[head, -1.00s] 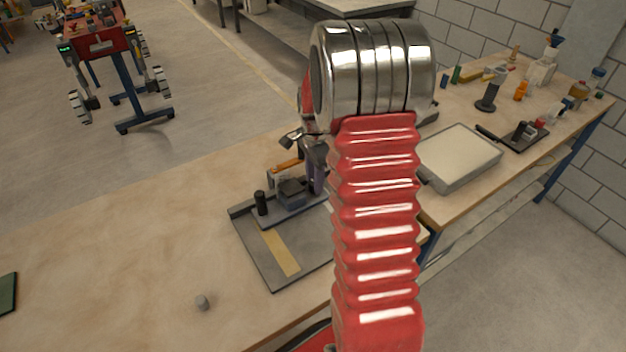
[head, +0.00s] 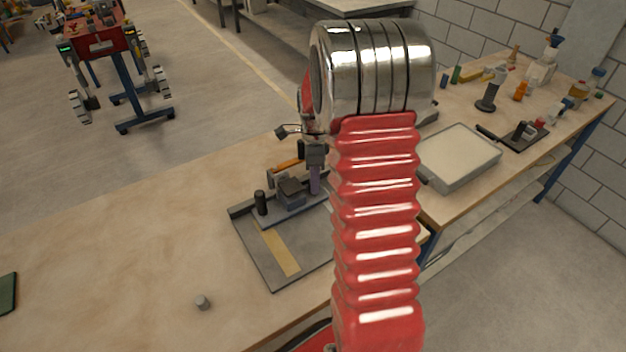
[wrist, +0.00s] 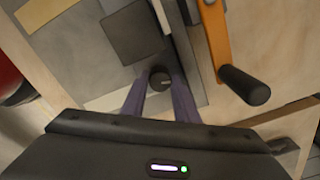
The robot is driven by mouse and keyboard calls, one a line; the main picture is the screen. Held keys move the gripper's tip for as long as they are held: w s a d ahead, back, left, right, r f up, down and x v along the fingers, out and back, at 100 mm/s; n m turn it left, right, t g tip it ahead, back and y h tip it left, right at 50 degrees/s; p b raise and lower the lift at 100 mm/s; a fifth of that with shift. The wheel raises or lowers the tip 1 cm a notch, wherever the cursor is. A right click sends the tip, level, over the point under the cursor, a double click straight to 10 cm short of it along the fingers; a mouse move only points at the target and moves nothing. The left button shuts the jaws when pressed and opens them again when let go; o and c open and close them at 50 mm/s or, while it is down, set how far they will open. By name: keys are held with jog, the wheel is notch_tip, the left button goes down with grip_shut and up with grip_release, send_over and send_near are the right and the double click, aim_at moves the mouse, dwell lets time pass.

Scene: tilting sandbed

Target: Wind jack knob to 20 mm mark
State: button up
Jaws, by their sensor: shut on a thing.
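The jack knob (wrist: 160,82) is a small dark round knob, seen from above in the wrist view between my fingertips. My gripper (wrist: 160,94) has purple fingers, shut on the knob from both sides. In the head view my gripper (head: 315,184) points down at the right rear of the grey sandbed rig (head: 270,264), and the knob is hidden there. A flat pale strip (wrist: 124,98) lies left of the fingers in the wrist view. No scale figures or 20 mm mark can be read in either view.
An orange crank arm with a black handle (wrist: 244,85) stands close right of my fingers. A black post (head: 261,203) and a dark block (head: 291,192) stand on the rig. A grey tray (head: 462,157) lies to the right.

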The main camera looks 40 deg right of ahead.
jog(key=shift+w, duration=0.1)
jog(key=o, duration=1.1)
jog(key=shift+c, duration=0.2)
jog(key=shift+r, duration=0.15)
notch_tip(320, 180, up, 14)
jog(key=shift+f, duration=0.25)
jog(key=shift+n, duration=0.3)
